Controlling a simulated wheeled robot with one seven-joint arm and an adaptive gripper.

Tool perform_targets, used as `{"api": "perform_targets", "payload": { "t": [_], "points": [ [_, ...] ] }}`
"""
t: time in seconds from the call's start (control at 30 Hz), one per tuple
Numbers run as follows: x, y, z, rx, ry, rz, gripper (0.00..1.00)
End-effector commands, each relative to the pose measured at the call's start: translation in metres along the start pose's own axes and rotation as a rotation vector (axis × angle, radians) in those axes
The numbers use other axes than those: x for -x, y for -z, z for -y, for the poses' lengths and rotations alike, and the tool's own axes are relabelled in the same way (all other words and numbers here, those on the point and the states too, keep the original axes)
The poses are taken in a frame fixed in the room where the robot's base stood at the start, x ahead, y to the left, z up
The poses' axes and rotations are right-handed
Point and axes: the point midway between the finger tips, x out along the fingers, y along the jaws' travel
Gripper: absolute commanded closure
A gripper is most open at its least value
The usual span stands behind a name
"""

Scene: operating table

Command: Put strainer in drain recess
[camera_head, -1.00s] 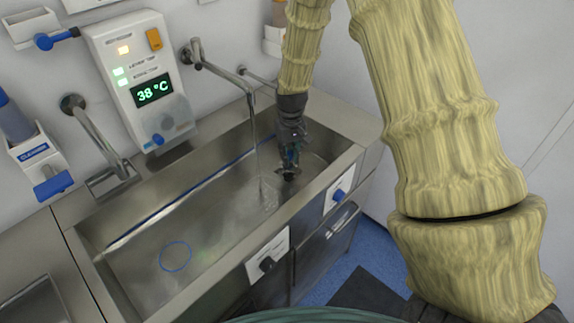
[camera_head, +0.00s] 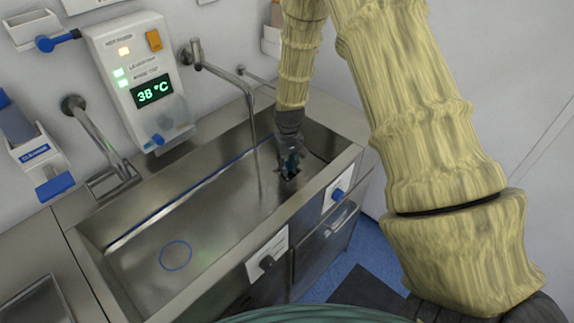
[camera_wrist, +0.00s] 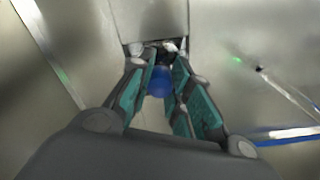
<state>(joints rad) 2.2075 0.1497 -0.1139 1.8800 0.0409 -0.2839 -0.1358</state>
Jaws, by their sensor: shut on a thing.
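My gripper (camera_head: 290,172) points down into the right end of the steel sink. In the wrist view its teal-padded fingers (camera_wrist: 163,85) are closed around a blue rounded knob (camera_wrist: 160,80). I take this knob to be the strainer's; the rest of the strainer is mostly hidden by the fingers. A dark, square-edged opening (camera_wrist: 128,50), apparently the drain recess, shows just beyond the fingertips. In the head view my gripper covers most of that spot. I cannot tell whether the strainer touches the recess or sits inside it.
The sink (camera_head: 130,262) has raised walls around the gripper. A curved tap (camera_head: 215,70) stands left of my arm, with a thin stream below its spout. A blue ring (camera_head: 175,255) marks the left basin floor. The control panel (camera_head: 140,85) reads 38 °C.

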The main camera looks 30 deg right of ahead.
Motion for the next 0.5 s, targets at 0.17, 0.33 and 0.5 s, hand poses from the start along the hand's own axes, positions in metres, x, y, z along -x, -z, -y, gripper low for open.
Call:
{"api": "perform_targets", "payload": {
  "t": [0.17, 0.33, 0.5],
  "points": [
    [-0.0019, -0.0002, -0.0001, 0.000, 0.000, 0.000, 0.66],
    [-0.0020, -0.0002, -0.0003, 0.000, 0.000, 0.000, 0.59],
    [-0.0016, -0.0001, -0.0004, 0.000, 0.000, 0.000, 0.59]
  ]
}}
